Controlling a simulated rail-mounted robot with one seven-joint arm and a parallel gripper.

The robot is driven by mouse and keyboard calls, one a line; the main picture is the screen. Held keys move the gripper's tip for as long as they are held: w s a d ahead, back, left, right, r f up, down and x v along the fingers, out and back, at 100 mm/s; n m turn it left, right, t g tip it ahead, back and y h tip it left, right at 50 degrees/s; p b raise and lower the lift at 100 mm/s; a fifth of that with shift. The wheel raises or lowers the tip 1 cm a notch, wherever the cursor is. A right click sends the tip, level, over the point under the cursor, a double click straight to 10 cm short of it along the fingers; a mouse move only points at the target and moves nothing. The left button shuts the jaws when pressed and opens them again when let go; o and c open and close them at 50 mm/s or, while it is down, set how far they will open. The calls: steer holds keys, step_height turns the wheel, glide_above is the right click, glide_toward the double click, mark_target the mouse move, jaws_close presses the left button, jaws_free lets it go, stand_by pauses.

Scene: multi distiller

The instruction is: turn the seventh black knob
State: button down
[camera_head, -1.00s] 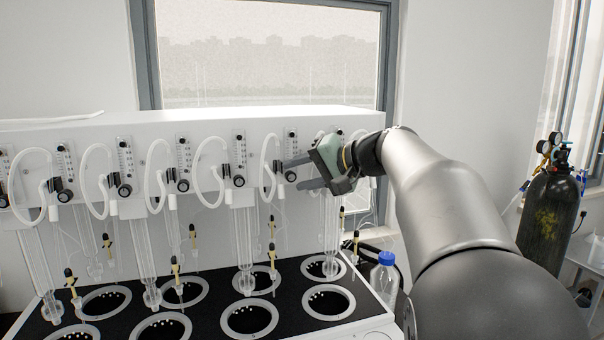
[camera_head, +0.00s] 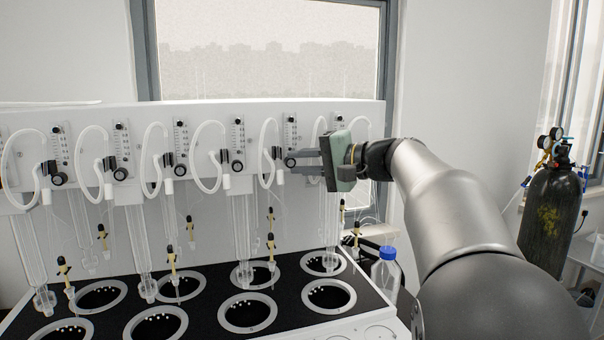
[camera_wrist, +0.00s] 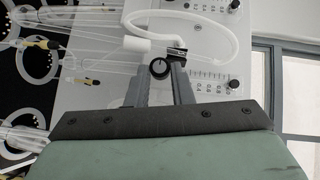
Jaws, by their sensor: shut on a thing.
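A white distiller panel (camera_head: 325,116) carries a row of black knobs, each below a clear flow gauge. My gripper (camera_head: 289,158) is at the knob near the right end of the row. In the wrist view my gripper's (camera_wrist: 160,74) two dark fingers lie on either side of this black knob (camera_wrist: 159,67), and it is shut on it. The knob's face with its white mark shows between the fingertips. Other knobs stand to the left, such as one knob (camera_head: 237,166) and another knob (camera_head: 180,170). I cannot confirm the knob's number from the row.
White looped tubes (camera_head: 207,155) hang beside the knobs, one close to my fingers. Glass columns (camera_head: 242,235) stand below, over a black top with round wells. A blue-capped bottle (camera_head: 386,272) stands at the right edge. A gas cylinder (camera_head: 552,210) is far right.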

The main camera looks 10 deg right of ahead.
steer(key=f+m+t+y+b, duration=0.1)
steer(key=b, duration=0.2)
steer(key=shift+m, duration=0.4)
steer(key=shift+m+t+y+b, duration=0.3)
steer(key=shift+m+y+b, duration=0.1)
steer(key=shift+b, duration=0.1)
steer(key=shift+r, duration=0.1)
steer(key=c, duration=1.3)
jaws_free()
steer(key=shift+d, duration=0.1)
steer(key=shift+b+v, duration=1.35)
steer(key=shift+v, duration=7.3)
